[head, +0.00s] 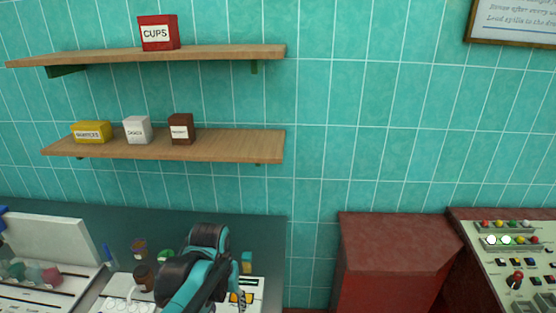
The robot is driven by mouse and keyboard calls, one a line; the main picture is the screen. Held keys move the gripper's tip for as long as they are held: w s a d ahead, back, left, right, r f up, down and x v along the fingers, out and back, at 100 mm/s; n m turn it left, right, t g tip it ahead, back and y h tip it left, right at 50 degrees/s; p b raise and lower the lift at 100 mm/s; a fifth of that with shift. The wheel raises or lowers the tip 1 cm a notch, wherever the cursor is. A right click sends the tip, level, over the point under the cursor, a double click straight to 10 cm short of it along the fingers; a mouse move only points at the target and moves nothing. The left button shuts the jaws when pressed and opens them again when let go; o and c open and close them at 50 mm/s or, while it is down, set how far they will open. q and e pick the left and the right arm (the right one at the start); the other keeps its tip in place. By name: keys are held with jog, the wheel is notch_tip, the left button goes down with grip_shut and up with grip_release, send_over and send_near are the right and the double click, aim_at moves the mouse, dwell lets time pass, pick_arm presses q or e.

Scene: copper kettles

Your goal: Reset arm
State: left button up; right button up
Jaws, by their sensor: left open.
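My left arm, teal and black, rises from the bottom edge and bends over at the lower middle-left. My left gripper (238,298) is at the bottom of the picture, over the white-topped equipment at the right end of the counter. It is open, and my own arm partly hides it. I cannot make out anything held in it. My right gripper is out of the picture.
A grey counter (262,228) holds small jars (144,277) left of my arm and a white open-lidded case (45,243). A red cabinet (395,243) and a button panel (515,265) stand right. Two wooden shelves (230,143) with boxes hang above.

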pick_arm(q)
jog(key=s+a+f+t+b, duration=0.3)
jog(key=s+t, duration=0.3)
jog(key=s, duration=0.3)
jog(key=shift+a+m, duration=0.25)
jog(key=shift+m, duration=0.05)
jog(key=shift+s+f, duration=0.1)
jog(key=shift+f, duration=0.05)
